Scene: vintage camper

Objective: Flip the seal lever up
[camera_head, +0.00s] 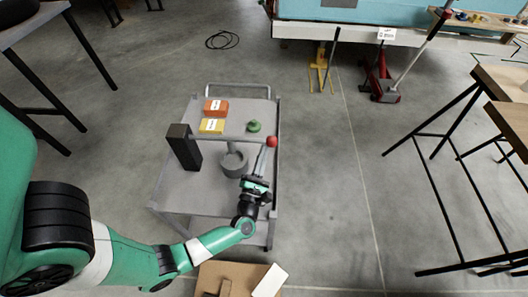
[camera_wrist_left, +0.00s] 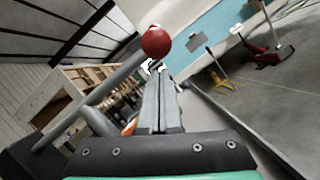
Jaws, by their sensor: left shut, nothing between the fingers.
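The seal lever's red ball knob (camera_head: 272,141) shows over the right side of the grey cart, by the end of a thin grey bar. The knob also shows in the left wrist view (camera_wrist_left: 156,42), just beyond the fingertips. A grey tube (camera_wrist_left: 120,80) slants up towards it there. A grey round part (camera_head: 234,163) stands on the cart to the left of my left gripper. My left gripper (camera_head: 263,160) is shut and empty, its fingers pointing at the knob. I cannot tell if they touch it. My right gripper is not in view.
The grey cart (camera_head: 172,188) also bears an orange box (camera_head: 216,107), a yellow box (camera_head: 211,126), a green knob-like piece (camera_head: 254,126) and a dark upright block (camera_head: 184,147). A cardboard box (camera_head: 236,274) is below.

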